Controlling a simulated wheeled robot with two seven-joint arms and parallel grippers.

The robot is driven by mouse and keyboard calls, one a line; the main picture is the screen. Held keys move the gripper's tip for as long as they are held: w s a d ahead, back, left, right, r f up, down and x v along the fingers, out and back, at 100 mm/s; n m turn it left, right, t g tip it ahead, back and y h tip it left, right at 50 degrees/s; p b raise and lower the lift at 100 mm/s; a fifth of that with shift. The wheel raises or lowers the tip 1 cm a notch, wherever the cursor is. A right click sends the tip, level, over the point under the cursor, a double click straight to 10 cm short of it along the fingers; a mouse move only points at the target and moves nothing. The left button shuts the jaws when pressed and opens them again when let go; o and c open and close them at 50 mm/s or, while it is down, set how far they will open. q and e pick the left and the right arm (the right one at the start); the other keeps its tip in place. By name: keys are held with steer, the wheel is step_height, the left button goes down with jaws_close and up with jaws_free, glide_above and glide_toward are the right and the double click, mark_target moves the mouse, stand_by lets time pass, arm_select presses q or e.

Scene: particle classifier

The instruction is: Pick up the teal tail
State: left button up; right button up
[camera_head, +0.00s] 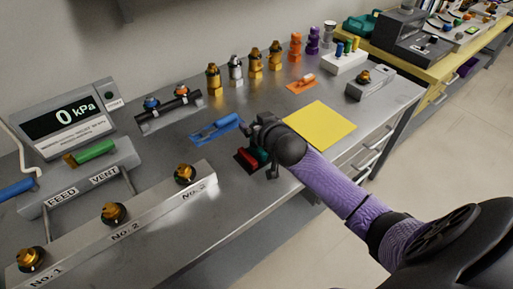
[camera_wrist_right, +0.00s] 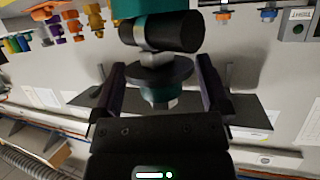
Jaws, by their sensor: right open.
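A teal piece (camera_head: 262,155), which looks like the teal tail, is beside a red part (camera_head: 246,158) on a dark mat at the bench's front, partly hidden by my right gripper (camera_head: 258,149). The gripper is open, with its fingers around or just above the teal piece. In the right wrist view, the open gripper (camera_wrist_right: 160,80) has a finger on each side of a dark disc and a short teal collar (camera_wrist_right: 158,95). A black cylinder with a silver band lies beyond, with a teal part (camera_wrist_right: 150,8) at the top edge. Contact with the fingers cannot be told. My left gripper is not in view.
A blue tray (camera_head: 215,128) lies just left of the gripper and a yellow mat (camera_head: 320,128) to its right. An orange tray (camera_head: 301,83) and several brass fittings (camera_head: 254,60) stand behind. A long numbered manifold (camera_head: 150,215) is at the front left.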

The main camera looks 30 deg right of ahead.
steer(key=shift+w+d+f, duration=0.1)
steer(key=shift+w+f, duration=0.2)
steer(key=shift+w, duration=0.2)
steer(key=shift+r, duration=0.1)
steer(key=shift+c, duration=0.6)
jaws_close()
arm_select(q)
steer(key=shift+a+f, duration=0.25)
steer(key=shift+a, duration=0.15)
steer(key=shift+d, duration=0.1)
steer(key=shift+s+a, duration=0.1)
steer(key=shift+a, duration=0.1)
arm_select(e)
steer(key=shift+s+f, duration=0.1)
steer(key=shift+f, duration=0.15)
